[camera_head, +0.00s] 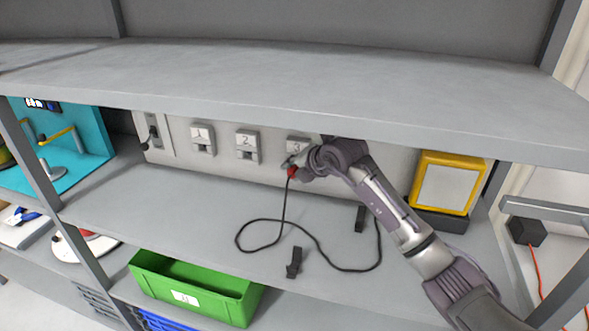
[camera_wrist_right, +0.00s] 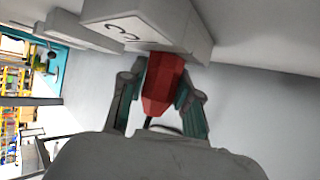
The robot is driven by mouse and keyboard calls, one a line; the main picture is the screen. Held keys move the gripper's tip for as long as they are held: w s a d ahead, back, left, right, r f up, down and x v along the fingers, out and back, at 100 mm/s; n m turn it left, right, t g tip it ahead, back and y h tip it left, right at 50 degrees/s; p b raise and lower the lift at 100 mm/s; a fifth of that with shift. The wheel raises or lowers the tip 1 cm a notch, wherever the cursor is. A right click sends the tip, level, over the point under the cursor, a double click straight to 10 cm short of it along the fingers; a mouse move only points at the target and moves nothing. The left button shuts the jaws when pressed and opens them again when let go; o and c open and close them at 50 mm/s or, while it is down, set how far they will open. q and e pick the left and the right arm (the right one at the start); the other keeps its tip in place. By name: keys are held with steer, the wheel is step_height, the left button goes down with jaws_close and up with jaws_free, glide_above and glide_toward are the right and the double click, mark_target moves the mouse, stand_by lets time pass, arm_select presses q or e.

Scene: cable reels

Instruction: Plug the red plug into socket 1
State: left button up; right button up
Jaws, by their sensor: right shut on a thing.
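My right gripper (camera_head: 291,165) is shut on the red plug (camera_head: 292,173), just below socket 3 (camera_head: 297,145). In the right wrist view the red plug (camera_wrist_right: 162,85) sits between both fingers, with its far end at the underside of socket 3 (camera_wrist_right: 150,22). I cannot tell whether it is inserted or only close. Socket 1 (camera_head: 202,139) and socket 2 (camera_head: 247,145) are to the left on the same back panel; nothing red shows at them. A black cable (camera_head: 284,208) runs from the plug down onto the shelf in a loop. My left gripper is not in view.
An upper shelf (camera_head: 290,85) overhangs the sockets. Two dark clips (camera_head: 294,262) (camera_head: 360,218) stand near the cable. A yellow-framed lamp (camera_head: 447,184) is to the right. A green bin (camera_head: 225,308) is below. A dark plug (camera_head: 152,132) is at the panel's left. The shelf's left part is clear.

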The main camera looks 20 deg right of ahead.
jaws_close()
steer(key=shift+a+f, duration=0.1)
steer(key=shift+f, duration=0.05)
steer(key=shift+s+a, duration=0.1)
steer(key=shift+s, duration=0.1)
steer(key=shift+s+a, duration=0.15)
steer(key=shift+s, duration=0.2)
steer(key=shift+s+a, duration=0.55)
steer(key=shift+s, duration=0.2)
steer(key=shift+s+a, duration=0.5)
steer(key=shift+s, duration=0.25)
stand_by(0.9)
